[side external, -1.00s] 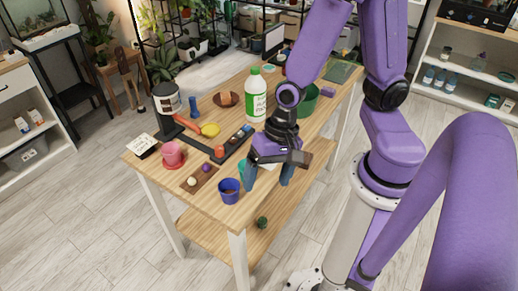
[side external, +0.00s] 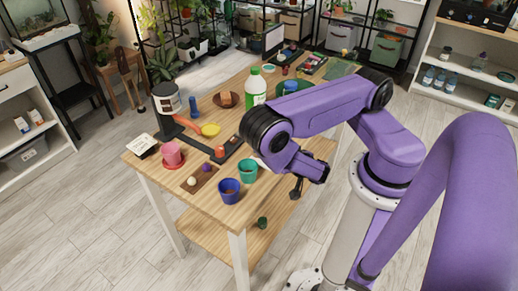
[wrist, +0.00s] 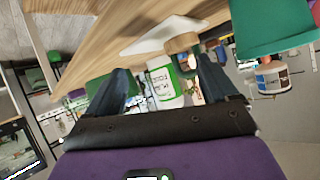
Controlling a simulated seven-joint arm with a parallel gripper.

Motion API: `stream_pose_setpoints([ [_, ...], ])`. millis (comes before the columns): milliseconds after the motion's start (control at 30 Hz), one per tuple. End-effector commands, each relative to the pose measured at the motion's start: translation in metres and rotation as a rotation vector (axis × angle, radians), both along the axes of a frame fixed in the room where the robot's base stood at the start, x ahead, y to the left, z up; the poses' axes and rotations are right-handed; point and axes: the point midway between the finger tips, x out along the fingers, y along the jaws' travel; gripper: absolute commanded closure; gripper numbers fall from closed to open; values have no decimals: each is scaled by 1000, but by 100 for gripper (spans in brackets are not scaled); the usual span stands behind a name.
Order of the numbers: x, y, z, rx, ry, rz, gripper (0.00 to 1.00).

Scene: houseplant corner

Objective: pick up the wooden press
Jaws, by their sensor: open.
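My gripper (side external: 298,187) hangs just off the right long edge of the table, tilted. In the wrist view its two blue-grey fingers (wrist: 162,64) are spread with nothing between them. A short light-brown wooden piece (wrist: 183,42), which may be the wooden press, shows beyond the fingertips in the wrist view, close to a white flat item (wrist: 165,34) on the table. My arm hides that part of the table in the side view, so I cannot confirm what it is.
A teal pot (side external: 248,171) and a blue pot (side external: 229,190) stand near the table's front corner. A white bottle with a green cap (side external: 256,88) stands behind my arm.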

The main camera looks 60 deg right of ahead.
Motion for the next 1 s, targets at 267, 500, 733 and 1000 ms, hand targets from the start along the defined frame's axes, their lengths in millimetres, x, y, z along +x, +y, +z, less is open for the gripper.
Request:
stream_pose_setpoints([
  [267,10,6,6,-215,-39,307,14],
  [500,16,7,5,-235,-41,338,14],
  [733,27,3,0,-234,-40,335,14],
  [1000,34,1,-3,-232,-46,336,14],
])
